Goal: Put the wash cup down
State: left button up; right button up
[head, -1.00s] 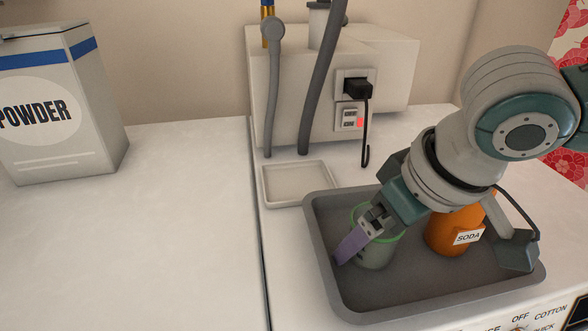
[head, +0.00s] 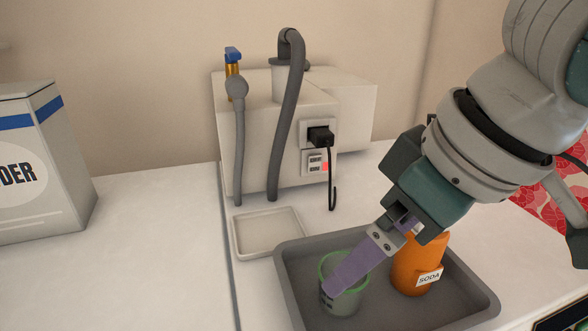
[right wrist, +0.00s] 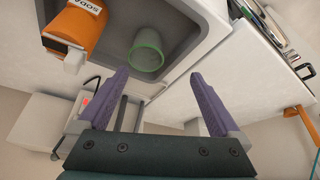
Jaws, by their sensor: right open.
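The wash cup (head: 350,300), a small translucent cup with a green rim, stands upright in the grey tray (head: 289,283). It also shows in the right wrist view (right wrist: 147,57), beyond the fingers and apart from them. My right gripper (head: 345,273) has purple fingers and is open and empty. In the head view one finger crosses in front of the cup and hides part of it. Both fingers show spread in the right wrist view (right wrist: 160,77), with nothing between them. My left gripper is not in view.
An orange soda container (head: 418,262) stands in the tray just right of the cup. A small, empty pale dish (head: 240,245) lies behind the tray. A white box with hoses (head: 265,140) stands at the back.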

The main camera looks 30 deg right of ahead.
jog(key=s+a+f+n+y, duration=0.1)
jog(key=s+a+f+y, duration=0.1)
jog(key=a, duration=0.4)
jog(key=s+d+f+m+g+h, duration=0.1)
jog(key=s+d+f+h, duration=0.2)
jog(key=s, duration=0.6)
notch_tip(320, 180, down, 2)
jog(key=shift+s+d+f+m, duration=0.15)
jog(key=shift+d+m, duration=0.15)
jog(key=shift+d, duration=0.3)
